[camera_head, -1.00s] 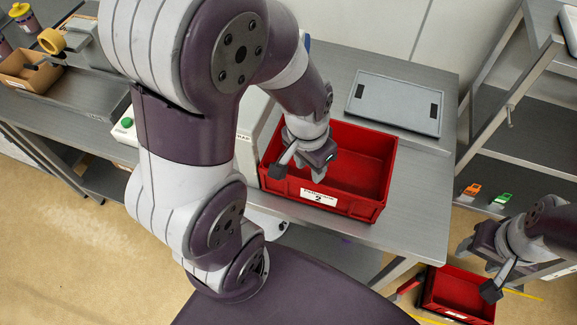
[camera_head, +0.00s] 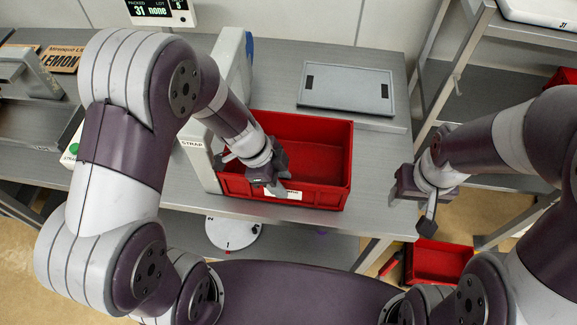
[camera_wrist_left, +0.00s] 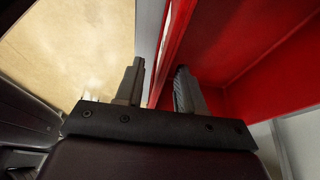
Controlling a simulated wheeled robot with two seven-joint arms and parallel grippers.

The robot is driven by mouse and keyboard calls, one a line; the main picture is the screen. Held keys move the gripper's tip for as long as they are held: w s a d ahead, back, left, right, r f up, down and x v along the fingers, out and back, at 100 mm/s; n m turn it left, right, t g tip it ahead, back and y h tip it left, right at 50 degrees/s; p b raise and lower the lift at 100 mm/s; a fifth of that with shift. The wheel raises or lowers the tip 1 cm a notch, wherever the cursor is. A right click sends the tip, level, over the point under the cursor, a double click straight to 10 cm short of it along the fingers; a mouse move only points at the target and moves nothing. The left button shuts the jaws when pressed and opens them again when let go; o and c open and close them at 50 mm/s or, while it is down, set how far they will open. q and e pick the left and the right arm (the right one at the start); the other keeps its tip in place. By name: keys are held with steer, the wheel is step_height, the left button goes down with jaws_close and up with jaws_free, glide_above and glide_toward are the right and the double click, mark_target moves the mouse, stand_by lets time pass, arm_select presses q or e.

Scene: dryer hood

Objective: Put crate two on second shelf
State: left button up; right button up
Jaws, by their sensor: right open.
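A red crate (camera_head: 325,150) stands on the steel bench. The label on its front wall is now mostly hidden by my left gripper (camera_head: 277,188). That gripper is at the crate's front wall. In the left wrist view one finger is outside the crate wall (camera_wrist_left: 172,45) and the other inside; whether they press on it is unclear. My right gripper (camera_head: 400,197) is open and empty, to the right of the crate, apart from it. A steel rack (camera_head: 482,93) with dark shelves stands at the right; which one is the second shelf is not marked.
A grey lid-like panel (camera_head: 347,88) lies behind the crate. A white machine marked STRAP (camera_head: 232,75) stands close on the crate's left. Another red crate (camera_head: 440,263) is low at the right. A display (camera_head: 160,10) is at the back. The bench right of the crate is clear.

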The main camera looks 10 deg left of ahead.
mark_target(286, 202)
arm_select(q)
steer(key=x, duration=0.3)
steer(key=shift+d+f+b, duration=0.1)
steer(key=shift+d+b, duration=0.05)
steer(key=shift+b, duration=0.25)
jaws_close()
steer(key=shift+w, duration=0.1)
